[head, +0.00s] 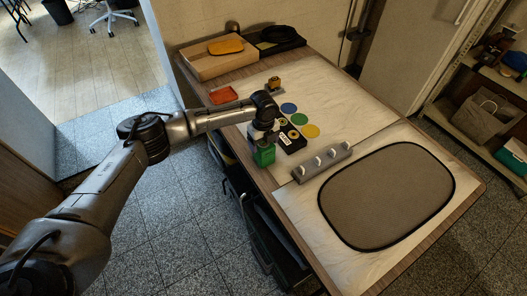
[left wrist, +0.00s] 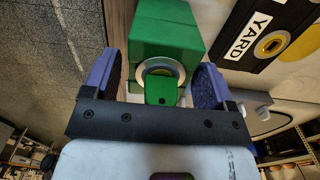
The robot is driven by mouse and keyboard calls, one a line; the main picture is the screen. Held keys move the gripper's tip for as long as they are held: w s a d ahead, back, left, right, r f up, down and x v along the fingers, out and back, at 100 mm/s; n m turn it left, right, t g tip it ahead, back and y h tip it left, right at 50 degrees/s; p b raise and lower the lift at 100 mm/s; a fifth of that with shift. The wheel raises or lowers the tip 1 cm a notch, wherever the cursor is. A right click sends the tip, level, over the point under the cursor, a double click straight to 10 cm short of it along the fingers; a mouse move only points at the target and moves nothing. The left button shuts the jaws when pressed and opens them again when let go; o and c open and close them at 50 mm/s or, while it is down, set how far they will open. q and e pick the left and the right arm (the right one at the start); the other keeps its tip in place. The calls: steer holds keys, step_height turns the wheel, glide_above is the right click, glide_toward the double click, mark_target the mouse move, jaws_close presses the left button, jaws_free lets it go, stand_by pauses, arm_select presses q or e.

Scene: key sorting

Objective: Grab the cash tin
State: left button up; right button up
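A green box (head: 264,157), which looks like the cash tin, stands near the table's left edge in the head view. In the left wrist view the green box (left wrist: 178,25) shows a round lock ring with a green key-like tag (left wrist: 161,91) at it. My left gripper (left wrist: 156,88) is open, with one purple-padded finger on each side of the tag. No finger is seen closed on the box or tag. In the head view my left gripper (head: 262,138) is at the box and partly hidden by the wrist. My right gripper is not in view.
A black box labelled YARD (left wrist: 255,38) stands close beside the green box. Coloured discs (head: 300,119), a grey rail with hooks (head: 322,163), a dark mat (head: 388,199) and a red tray (head: 223,95) share the table. A wooden box (head: 215,63) stands at the back.

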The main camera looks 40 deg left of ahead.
arm_select(q)
steer(key=c, duration=1)
steer(key=shift+o, duration=0.2)
steer(key=shift+r, duration=0.1)
steer(key=shift+r, duration=0.1)
